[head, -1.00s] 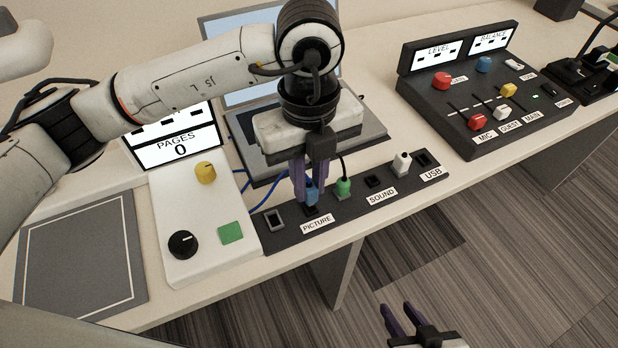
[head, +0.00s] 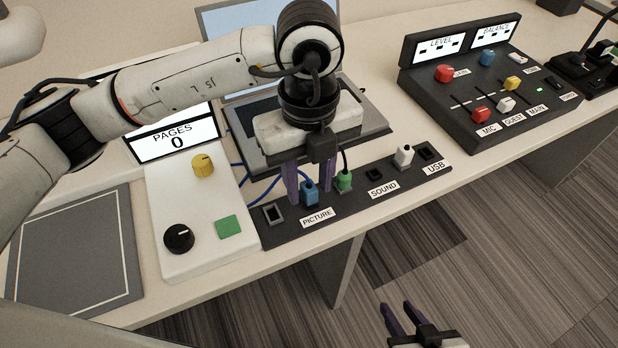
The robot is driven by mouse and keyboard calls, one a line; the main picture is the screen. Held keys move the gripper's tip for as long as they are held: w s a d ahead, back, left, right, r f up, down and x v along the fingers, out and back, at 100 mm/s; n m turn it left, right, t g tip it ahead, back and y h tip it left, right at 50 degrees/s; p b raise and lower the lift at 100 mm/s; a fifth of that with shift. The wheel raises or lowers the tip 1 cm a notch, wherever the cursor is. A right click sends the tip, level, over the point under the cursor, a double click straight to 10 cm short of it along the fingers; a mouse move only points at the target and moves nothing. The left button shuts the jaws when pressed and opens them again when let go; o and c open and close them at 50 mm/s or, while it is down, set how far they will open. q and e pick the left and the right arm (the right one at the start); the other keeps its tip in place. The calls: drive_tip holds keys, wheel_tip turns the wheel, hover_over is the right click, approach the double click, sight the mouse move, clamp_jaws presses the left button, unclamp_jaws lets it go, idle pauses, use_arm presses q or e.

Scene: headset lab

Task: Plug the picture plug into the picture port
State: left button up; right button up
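The blue picture plug (head: 310,194) stands upright at the socket just behind the PICTURE label (head: 317,217) on the dark port strip (head: 345,208). It appears seated there, though its base hides the picture port. Its cord is partly hidden behind my gripper. My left gripper (head: 308,190) is over the strip, pointing down. Its purple fingers are spread apart, one at the left of the plug and one behind its right side, with a gap visible. My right gripper (head: 405,314) is open and empty, low in the view, in front of the table.
An empty framed socket (head: 273,214) lies left of the blue plug. A green plug (head: 344,181) stands close on the right, then an empty sound port (head: 374,174) and a white plug (head: 404,156). A laptop (head: 370,125) is behind; a mixer (head: 480,105) is right.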

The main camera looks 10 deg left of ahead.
sight(309, 186)
idle(0.3)
use_arm(q)
wheel_tip(309, 186, up, 10)
drive_tip(key=shift+r+p, duration=0.2)
drive_tip(key=shift+p, duration=0.1)
idle(0.5)
